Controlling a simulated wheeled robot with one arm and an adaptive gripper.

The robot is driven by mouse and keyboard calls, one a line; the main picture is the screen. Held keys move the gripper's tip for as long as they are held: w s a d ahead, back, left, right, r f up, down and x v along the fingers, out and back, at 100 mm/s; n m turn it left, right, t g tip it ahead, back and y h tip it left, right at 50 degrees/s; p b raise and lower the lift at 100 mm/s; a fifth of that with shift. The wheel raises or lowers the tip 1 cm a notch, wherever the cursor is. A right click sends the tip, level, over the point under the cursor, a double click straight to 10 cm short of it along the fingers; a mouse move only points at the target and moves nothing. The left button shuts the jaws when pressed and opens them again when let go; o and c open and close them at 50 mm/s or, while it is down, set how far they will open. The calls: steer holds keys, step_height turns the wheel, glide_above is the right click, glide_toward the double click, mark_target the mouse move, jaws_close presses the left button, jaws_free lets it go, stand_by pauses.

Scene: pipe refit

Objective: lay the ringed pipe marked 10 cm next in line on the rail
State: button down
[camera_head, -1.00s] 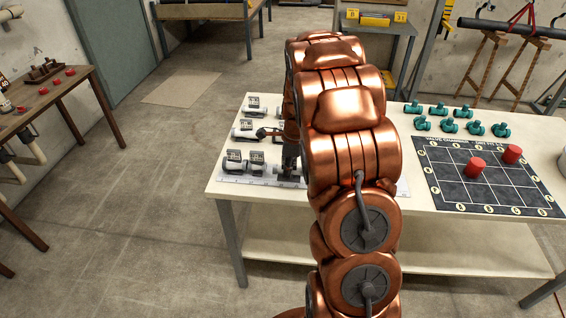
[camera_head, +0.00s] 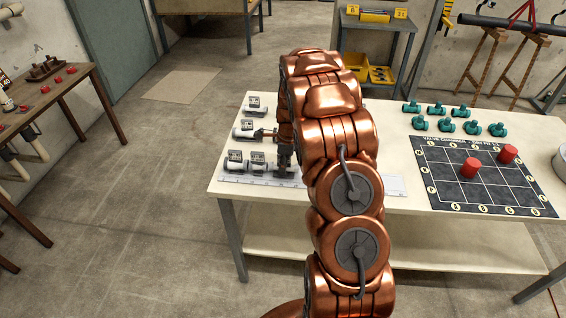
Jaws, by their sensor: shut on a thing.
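The white rail (camera_head: 391,186) lies along the near edge of the pale table. Two short pale pipes with dark ends and labels, a left one (camera_head: 235,162) and a second one (camera_head: 257,163), lie in line at the rail's left end. My gripper (camera_head: 284,173) points down at the rail just right of the second pipe. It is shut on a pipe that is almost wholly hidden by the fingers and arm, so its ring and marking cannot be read. Two more labelled pipes, a far one (camera_head: 257,104) and a nearer one (camera_head: 245,131), lie behind the rail.
My copper arm covers the table's middle. A dark gridded mat (camera_head: 480,190) with two red cylinders (camera_head: 470,168) lies at the right, with several teal valve pieces (camera_head: 446,125) behind it. The rail's right part is bare where visible.

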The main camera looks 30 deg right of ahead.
steer(key=shift+f, duration=0.15)
steer(key=c, duration=1)
jaws_free()
steer(key=shift+o, duration=0.2)
